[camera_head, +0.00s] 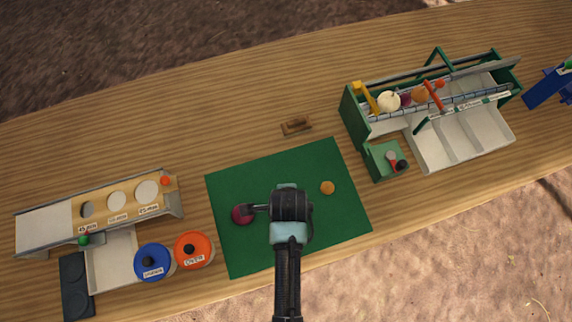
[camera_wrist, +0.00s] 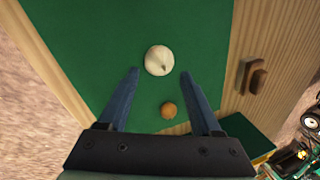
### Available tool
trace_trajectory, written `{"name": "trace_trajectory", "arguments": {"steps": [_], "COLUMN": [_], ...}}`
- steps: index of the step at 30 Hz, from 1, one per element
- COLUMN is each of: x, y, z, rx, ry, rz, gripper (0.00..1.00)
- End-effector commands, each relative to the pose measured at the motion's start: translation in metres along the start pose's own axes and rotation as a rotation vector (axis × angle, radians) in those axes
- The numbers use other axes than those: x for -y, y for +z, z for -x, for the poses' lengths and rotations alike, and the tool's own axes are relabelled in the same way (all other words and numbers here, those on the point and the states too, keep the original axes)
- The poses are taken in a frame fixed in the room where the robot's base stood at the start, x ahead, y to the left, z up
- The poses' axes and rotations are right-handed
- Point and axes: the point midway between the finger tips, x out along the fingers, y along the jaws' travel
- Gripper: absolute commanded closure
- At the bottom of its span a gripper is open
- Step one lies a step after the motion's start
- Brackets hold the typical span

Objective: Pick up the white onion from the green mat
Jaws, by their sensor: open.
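The white onion (camera_wrist: 158,58) lies on the green mat (camera_wrist: 95,35) in the wrist view. It sits between and slightly beyond the tips of my open gripper (camera_wrist: 160,74), with nothing held. A small orange-brown onion (camera_wrist: 168,110) lies nearer, between the fingers in the picture. In the head view, my gripper (camera_head: 290,206) is above the middle of the green mat (camera_head: 338,158), and the white onion on the mat does not show, apparently hidden beneath my arm. The orange-brown onion (camera_head: 327,187) lies right of my gripper, and a red onion (camera_head: 241,214) lies left.
A brown wooden block (camera_head: 296,125) lies behind the mat. A green-framed sorting rack (camera_head: 352,118) with coloured balls, one white, stands at the back right. A sizing board (camera_head: 40,222), a blue container (camera_head: 153,262) and an orange container (camera_head: 194,250) stand at the left.

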Motion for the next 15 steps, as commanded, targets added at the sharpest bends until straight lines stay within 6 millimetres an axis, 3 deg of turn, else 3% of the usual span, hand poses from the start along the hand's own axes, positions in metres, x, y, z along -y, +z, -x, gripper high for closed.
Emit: {"name": "trace_trajectory", "arguments": {"steps": [15], "x": [-0.002], "y": [0.004], "z": [-0.048], "rx": [0.0], "ry": [0.0], "rz": [0.001], "gripper": [0.34]}}
